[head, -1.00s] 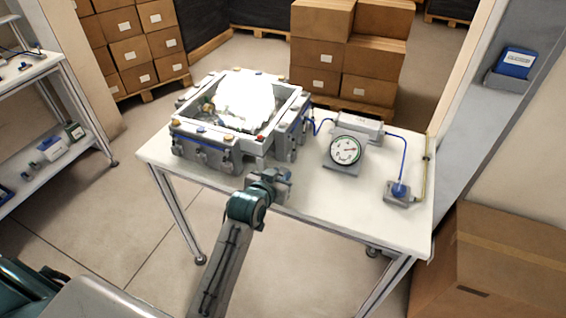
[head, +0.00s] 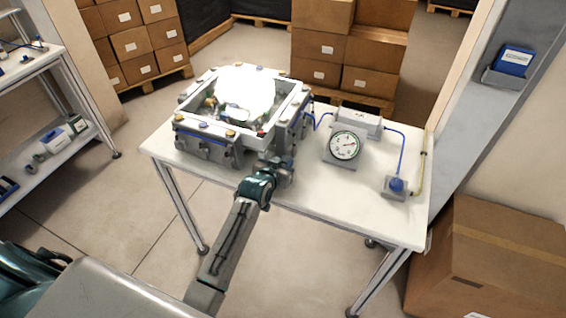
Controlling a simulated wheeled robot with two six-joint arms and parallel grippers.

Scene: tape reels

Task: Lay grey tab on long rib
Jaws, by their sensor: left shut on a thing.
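My left gripper (head: 274,163) is at the near right corner of the grey box-like fixture (head: 208,150) on the white table. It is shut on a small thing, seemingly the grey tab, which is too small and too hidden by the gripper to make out. The fixture has a square white rim with coloured knobs along it. A bright white glare (head: 246,88) covers much of its inside, and I cannot pick out the long rib. My right gripper is not in view.
The table's front right is clear. A cardboard box (head: 490,265) stands at the right, and stacked cartons (head: 370,50) stand behind.

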